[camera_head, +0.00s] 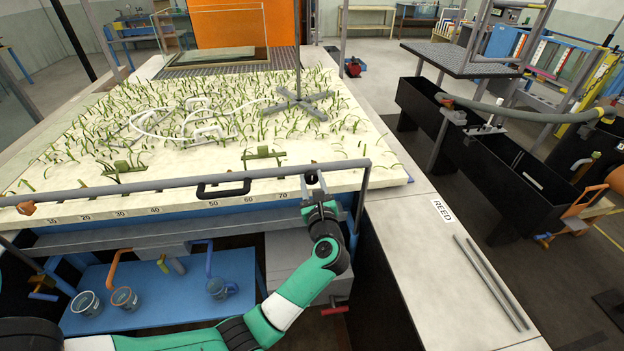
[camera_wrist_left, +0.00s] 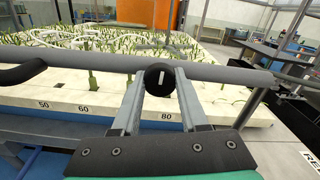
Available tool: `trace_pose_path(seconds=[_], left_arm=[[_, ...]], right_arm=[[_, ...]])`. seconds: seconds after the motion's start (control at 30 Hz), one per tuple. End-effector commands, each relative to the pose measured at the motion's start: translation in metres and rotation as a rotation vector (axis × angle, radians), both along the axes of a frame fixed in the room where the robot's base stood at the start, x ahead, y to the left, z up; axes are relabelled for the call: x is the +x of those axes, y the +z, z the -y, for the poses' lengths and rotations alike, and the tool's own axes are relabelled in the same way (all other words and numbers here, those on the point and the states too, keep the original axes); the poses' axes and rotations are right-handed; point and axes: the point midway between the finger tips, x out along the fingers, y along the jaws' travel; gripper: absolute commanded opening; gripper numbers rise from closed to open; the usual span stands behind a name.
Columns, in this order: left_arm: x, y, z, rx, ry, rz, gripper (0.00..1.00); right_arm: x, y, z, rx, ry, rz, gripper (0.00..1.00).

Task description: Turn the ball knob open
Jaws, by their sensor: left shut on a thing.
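The ball knob (camera_wrist_left: 159,79) is round and black with a pale upright line on its face. In the left wrist view it sits between the two grey fingers, just in front of the grey rail (camera_wrist_left: 100,65). My left gripper (camera_head: 315,181) reaches up to the rail from below in the head view and is shut on the knob. In that view the knob is small and mostly hidden by the gripper. My right gripper is in no view.
A black handle (camera_head: 223,188) is on the rail left of the gripper. Behind the rail lies a pale bed (camera_head: 110,180) with green reeds and a number scale. A blue table (camera_head: 150,318) with several cups is below. Two grey rods (camera_head: 490,283) lie on the ledge at right.

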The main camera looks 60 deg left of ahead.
Motion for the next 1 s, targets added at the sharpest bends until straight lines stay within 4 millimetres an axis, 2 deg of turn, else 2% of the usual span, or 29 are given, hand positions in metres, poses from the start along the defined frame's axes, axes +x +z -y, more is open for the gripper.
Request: trace_pose_path(seconds=[0.27, 1.0], left_arm=[[0.000, 0.004, 0.000, 0.050, 0.000, -0.174, 0.00], [0.001, 0.004, 0.000, 0.252, 0.000, -0.842, 0.00]], right_arm=[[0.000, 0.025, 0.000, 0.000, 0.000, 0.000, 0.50], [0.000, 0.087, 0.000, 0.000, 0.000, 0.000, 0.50]])
